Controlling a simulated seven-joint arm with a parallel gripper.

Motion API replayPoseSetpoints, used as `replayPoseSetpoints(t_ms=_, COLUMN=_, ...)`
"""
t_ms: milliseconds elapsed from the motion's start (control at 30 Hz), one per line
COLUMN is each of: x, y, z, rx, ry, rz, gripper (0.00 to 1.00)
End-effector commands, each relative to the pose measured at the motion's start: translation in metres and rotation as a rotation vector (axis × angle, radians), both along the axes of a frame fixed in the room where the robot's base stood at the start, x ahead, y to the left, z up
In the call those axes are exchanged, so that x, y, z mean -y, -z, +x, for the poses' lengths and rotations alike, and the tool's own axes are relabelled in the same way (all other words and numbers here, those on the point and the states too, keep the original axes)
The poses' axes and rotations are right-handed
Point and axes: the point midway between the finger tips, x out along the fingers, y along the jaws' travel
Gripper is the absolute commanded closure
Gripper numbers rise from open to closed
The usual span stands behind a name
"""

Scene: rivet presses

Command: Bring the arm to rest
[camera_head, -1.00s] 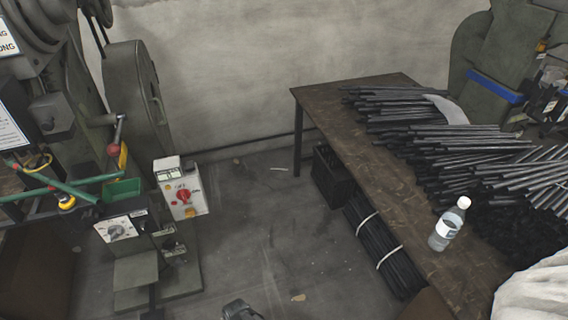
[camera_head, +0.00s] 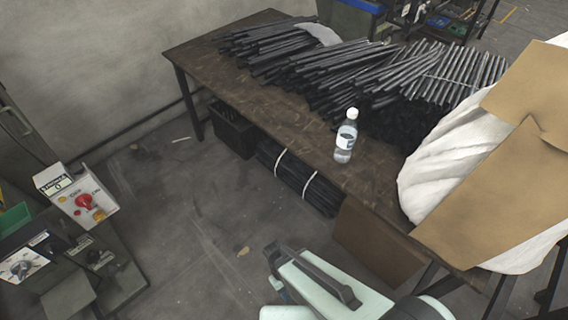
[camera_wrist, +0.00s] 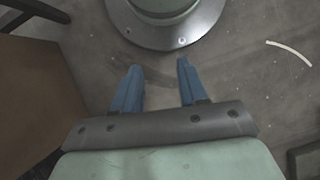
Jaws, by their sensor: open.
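My gripper (camera_wrist: 158,85) shows in the wrist view with its two blue fingers apart and nothing between them. It hangs over bare grey floor, close to a round grey-green base (camera_wrist: 165,25) with a bolted flange at the top of that view. In the head view, pale green links of my arm show at the bottom middle, in front of the table. The fingertips cannot be made out there.
A brown table (camera_head: 215,52) carries piles of dark rods (camera_head: 350,70), a clear bottle (camera_head: 346,136) and a white sack (camera_head: 440,165) with cardboard. A black crate (camera_head: 232,130) and bundled rods (camera_head: 295,180) sit beneath. A control box (camera_head: 80,198) stands at left.

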Motion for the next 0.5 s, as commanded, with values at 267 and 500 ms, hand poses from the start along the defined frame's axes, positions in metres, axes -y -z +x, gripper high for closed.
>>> replayPoseSetpoints(t_ms=267, x=0.053, y=0.001, z=-0.006, rx=-0.035, ry=0.177, rz=-0.018, gripper=0.57)
replayPoseSetpoints(t_ms=500, x=0.090, y=0.005, z=-0.013, rx=-0.063, ry=0.325, rz=-0.027, gripper=0.57)
